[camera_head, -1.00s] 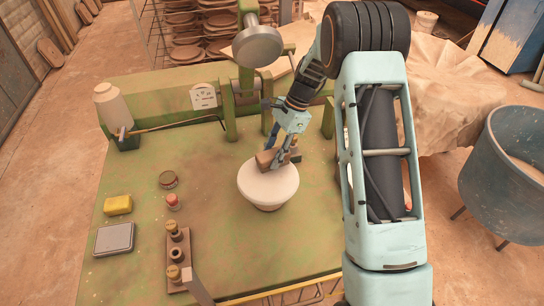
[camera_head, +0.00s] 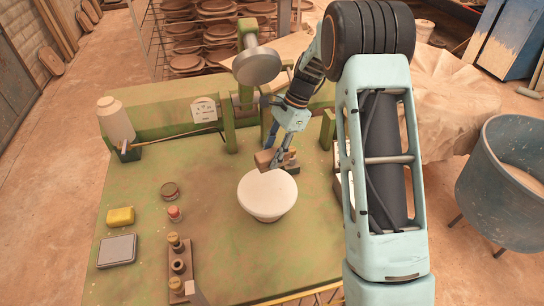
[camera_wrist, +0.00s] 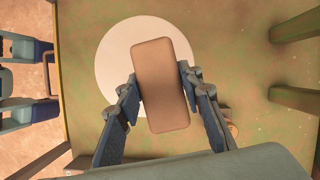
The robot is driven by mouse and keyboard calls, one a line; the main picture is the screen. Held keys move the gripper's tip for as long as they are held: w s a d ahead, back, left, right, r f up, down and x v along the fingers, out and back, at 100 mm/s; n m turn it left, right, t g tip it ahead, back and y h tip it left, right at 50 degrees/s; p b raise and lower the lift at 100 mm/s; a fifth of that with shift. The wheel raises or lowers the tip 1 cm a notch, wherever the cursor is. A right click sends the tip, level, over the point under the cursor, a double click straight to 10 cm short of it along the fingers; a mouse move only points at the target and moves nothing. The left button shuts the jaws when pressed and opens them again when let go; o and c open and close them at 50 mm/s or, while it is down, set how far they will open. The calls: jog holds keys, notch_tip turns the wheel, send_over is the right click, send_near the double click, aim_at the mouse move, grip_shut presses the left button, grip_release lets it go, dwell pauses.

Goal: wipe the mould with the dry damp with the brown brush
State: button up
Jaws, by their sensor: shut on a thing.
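The mould (camera_head: 267,195) is a round white form with a flat top, standing on the green table right of its middle. My gripper (camera_head: 275,160) is shut on the brown brush (camera_head: 265,158), a small block, at the mould's far edge. In the wrist view the brush (camera_wrist: 162,85) sits between both fingers of the gripper (camera_wrist: 161,98), over part of the white mould (camera_wrist: 112,60). I cannot tell whether the brush touches the mould. The brush's underside is hidden.
A yellow sponge (camera_head: 120,217), a grey tin (camera_head: 117,251), a round brown lid (camera_head: 169,190), a red-topped jar (camera_head: 174,213) and a fitting block (camera_head: 180,270) stand at left. A press head (camera_head: 256,66) hangs behind. The green table (camera_head: 225,240) is clear in front of the mould.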

jog(key=shift+r, duration=1.5)
